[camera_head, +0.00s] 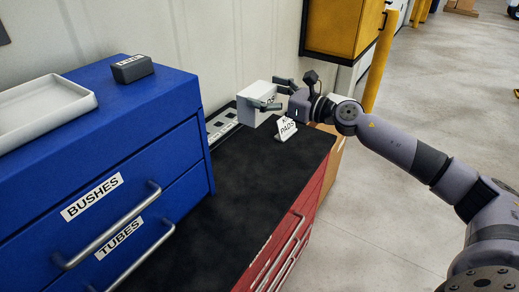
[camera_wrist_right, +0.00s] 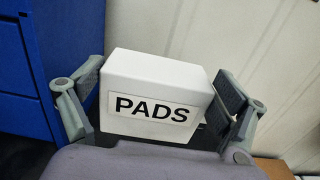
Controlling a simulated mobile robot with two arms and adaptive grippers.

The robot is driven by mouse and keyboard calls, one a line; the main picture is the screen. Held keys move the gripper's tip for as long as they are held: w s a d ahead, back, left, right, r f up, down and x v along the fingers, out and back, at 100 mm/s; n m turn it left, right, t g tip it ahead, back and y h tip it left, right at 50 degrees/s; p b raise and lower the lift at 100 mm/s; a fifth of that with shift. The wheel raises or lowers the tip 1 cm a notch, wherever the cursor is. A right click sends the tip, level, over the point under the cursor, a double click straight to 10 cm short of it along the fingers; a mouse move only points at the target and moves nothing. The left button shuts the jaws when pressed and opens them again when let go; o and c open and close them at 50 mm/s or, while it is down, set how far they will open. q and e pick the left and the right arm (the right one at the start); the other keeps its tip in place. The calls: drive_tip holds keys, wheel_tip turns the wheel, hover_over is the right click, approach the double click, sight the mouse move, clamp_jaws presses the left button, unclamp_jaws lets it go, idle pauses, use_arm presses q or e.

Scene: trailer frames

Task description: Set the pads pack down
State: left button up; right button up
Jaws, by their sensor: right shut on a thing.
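The pads pack (camera_head: 256,103) is a white box at the far end of the black worktop (camera_head: 235,190), close to the wall. In the right wrist view the pads pack (camera_wrist_right: 155,88) shows its "PADS" label facing the camera. My right gripper (camera_head: 273,94) is shut on it, with one finger on each side; the fingers also show in the wrist view (camera_wrist_right: 157,103). A white tent card reading "PADS" (camera_head: 286,129) stands just in front of the pack. I cannot tell whether the pack touches the worktop. My left gripper is not in view.
A blue drawer cabinet (camera_head: 187,112) labelled BUSHES and TUBES stands at the left, with a white tray (camera_head: 40,118) and a dark box (camera_head: 132,68) on top. A grey slotted strip (camera_head: 221,124) runs along the wall. The worktop's near part is clear. A yellow post (camera_head: 383,60) stands beyond.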

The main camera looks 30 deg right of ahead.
drive_tip(key=f, duration=0.6)
drive_tip(key=f+b, duration=0.1)
drive_tip(key=f, duration=1.1)
drive_tip(key=shift+s+d+f+b, duration=0.25)
drive_tip(key=shift+s+f+b, duration=0.05)
drive_tip(key=shift+s+f, duration=0.1)
drive_tip(key=shift+f, duration=0.35)
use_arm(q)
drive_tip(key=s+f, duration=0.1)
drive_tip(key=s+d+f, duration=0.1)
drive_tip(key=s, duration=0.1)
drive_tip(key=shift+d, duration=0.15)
use_arm(e)
drive_tip(key=o, duration=0.8)
drive_tip(key=shift+f, duration=0.15)
drive_tip(key=shift+o, duration=0.9)
